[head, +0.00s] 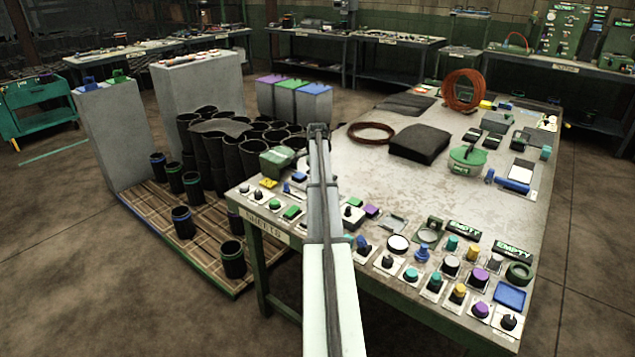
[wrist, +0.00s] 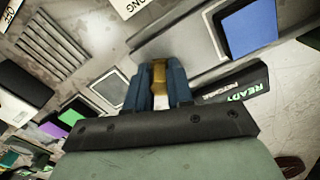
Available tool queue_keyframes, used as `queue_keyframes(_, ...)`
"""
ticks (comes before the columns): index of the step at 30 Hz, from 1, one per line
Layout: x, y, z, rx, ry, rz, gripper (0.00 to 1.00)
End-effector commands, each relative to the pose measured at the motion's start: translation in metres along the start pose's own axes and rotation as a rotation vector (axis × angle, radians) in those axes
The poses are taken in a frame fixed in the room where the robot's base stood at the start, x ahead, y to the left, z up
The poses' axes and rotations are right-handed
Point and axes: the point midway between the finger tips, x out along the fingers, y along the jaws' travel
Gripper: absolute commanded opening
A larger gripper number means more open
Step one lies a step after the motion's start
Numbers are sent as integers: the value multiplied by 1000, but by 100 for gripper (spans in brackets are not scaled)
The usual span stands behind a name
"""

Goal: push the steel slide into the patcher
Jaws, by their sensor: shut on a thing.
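In the wrist view my gripper (wrist: 159,66) has two blue fingers shut on a small brass-coloured piece (wrist: 159,78). The piece is at the edge of a flat grey metal plate (wrist: 178,38), which looks like the steel slide. How far the plate reaches into the patcher cannot be told. A dark label reading READY and PATCHER (wrist: 230,97) lies just right of the fingers. In the head view my arm stands in front of this spot, so the gripper, the slide and the patcher do not show clearly there.
A blue pad (wrist: 250,28) is close on the right in the wrist view. A slotted grille (wrist: 52,48) is at left. In the head view, knobs and buttons crowd the table's (head: 372,199) near edge, and black sleeves (head: 225,145) stand at left.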

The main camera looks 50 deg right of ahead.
Motion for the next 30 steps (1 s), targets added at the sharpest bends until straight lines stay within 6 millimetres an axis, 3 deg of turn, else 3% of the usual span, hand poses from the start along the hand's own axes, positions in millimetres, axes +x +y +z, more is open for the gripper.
queue_keyframes(17, 0, -7, 2, -1, 0, 0, 0)
queue_keyframes(30, 0, -94, 37, -1, 0, 0, 0)
